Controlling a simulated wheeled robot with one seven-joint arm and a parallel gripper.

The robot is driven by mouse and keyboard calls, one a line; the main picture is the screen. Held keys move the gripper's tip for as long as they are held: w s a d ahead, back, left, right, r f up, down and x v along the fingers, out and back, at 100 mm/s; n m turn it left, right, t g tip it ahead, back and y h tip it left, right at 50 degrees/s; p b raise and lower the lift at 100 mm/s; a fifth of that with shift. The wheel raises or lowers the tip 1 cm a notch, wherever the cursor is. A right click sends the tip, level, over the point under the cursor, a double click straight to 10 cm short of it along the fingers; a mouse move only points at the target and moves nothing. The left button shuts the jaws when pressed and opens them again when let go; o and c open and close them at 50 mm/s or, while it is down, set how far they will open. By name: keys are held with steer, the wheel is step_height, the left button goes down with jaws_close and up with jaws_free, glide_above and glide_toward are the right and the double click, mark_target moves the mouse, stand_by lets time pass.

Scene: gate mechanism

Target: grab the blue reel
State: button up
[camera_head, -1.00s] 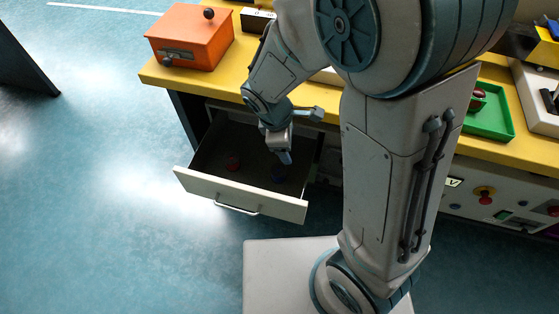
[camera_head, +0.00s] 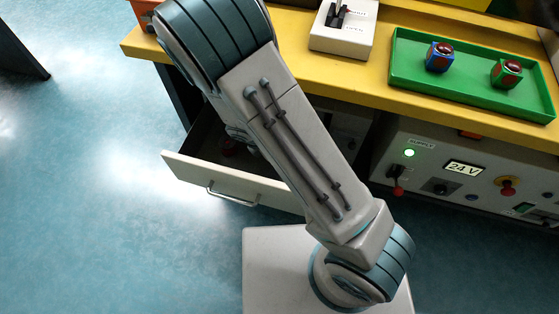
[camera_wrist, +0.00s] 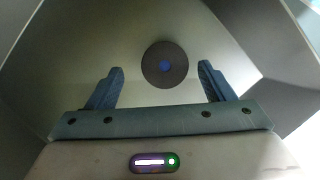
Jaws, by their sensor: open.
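The blue reel (camera_wrist: 165,66) shows in the wrist view as a dark round disc with a blue centre. It lies on the drawer floor, ahead of and between my fingertips in the picture. My gripper (camera_wrist: 160,68) is open, with one blue finger to each side and nothing held. I cannot tell how far the fingertips are from the reel. In the head view my arm hides the gripper and the blue reel. The open drawer (camera_head: 236,184) shows its pale front and handle.
Drawer walls (camera_wrist: 50,45) surround the gripper in the wrist view. The yellow bench (camera_head: 345,77) above the drawer carries a green tray (camera_head: 475,97) with two button blocks and a white switch box (camera_head: 341,45). A control panel (camera_head: 470,170) fills the bench front at right.

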steer(key=x, duration=0.2)
steer(key=b+x, duration=0.2)
steer(key=x, duration=0.1)
steer(key=shift+s+d+f, duration=0.1)
steer(key=shift+d+f, duration=0.2)
steer(key=shift+d, duration=0.1)
steer(key=c, duration=1.2)
